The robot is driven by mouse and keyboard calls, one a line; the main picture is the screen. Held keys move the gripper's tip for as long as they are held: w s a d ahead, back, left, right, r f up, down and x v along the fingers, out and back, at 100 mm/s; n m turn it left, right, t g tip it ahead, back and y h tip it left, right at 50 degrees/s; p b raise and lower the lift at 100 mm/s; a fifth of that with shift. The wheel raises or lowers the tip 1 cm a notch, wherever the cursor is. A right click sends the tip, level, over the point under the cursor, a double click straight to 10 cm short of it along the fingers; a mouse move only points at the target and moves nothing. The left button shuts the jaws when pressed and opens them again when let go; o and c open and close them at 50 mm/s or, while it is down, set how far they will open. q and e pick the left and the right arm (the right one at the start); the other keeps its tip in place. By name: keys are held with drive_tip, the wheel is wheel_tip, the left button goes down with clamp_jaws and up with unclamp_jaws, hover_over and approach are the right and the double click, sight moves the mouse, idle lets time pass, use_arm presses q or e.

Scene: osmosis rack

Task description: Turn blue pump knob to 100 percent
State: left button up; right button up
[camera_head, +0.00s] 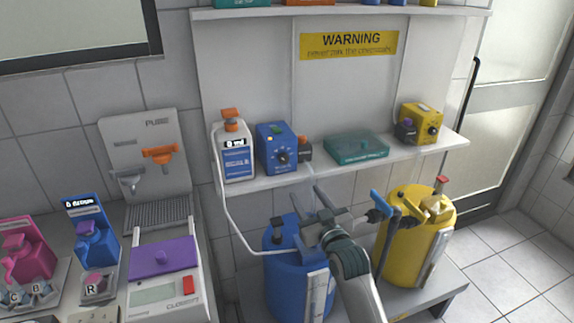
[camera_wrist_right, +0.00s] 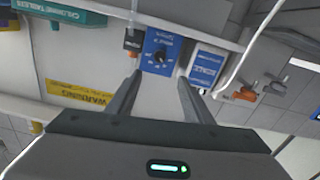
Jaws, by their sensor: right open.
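The blue pump (camera_head: 272,150) stands on the white shelf, with its dark round knob (camera_head: 282,157) facing out. In the right wrist view the picture is roughly upside down, and the blue pump (camera_wrist_right: 157,43) and its knob (camera_wrist_right: 161,57) show beyond the gap between the fingers. My right gripper (camera_head: 312,217) is open and empty, below and in front of the shelf, apart from the pump. Its two fingers also show in the right wrist view (camera_wrist_right: 160,82). The knob's exact setting is too small to read. My left gripper is not in view.
A white bottle (camera_head: 236,150) stands left of the pump. A teal box (camera_head: 356,148) and a yellow pump (camera_head: 421,123) stand to its right on the shelf (camera_head: 325,174). A blue tank (camera_head: 285,290) and a yellow tank (camera_head: 415,240) stand below.

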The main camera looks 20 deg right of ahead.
sight(285, 161)
drive_tip(key=w+p, duration=0.1)
drive_tip(key=w, duration=0.4)
drive_tip(key=w+p, duration=0.1)
drive_tip(key=w, duration=0.5)
drive_tip(key=w+p, duration=0.1)
drive_tip(key=w, duration=0.5)
drive_tip(key=shift+w+a+p, duration=0.15)
drive_tip(key=shift+a+p, duration=0.1)
drive_tip(key=shift+p, duration=0.15)
drive_tip(key=c, duration=1.1)
